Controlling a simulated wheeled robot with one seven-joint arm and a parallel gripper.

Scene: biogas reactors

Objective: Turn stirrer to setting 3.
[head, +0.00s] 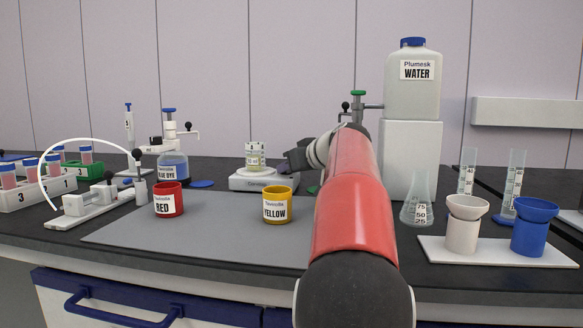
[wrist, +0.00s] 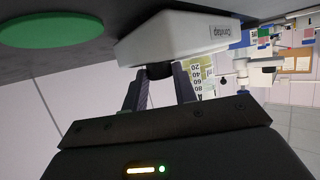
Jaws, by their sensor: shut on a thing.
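The stirrer (head: 262,180) is a low white box on the bench behind the grey mat. A glass beaker (head: 255,156) with a label stands on top of it. In the wrist view the stirrer (wrist: 180,38) fills the upper middle, with its name on its side. Its small dark knob (wrist: 160,71) sits between my fingertips. My gripper (wrist: 163,76) is shut on this knob. In the head view my dark gripper (head: 298,158) is at the stirrer's right side. My arm hides part of that area. I cannot read the knob's setting.
A yellow cup (head: 277,208) and a red cup (head: 168,203) stand on the grey mat (head: 225,225). A blue dye bottle (head: 173,165) is left of the stirrer. The water container (head: 412,90) stands on a white block to the right. A flask (head: 419,205) is in front of it.

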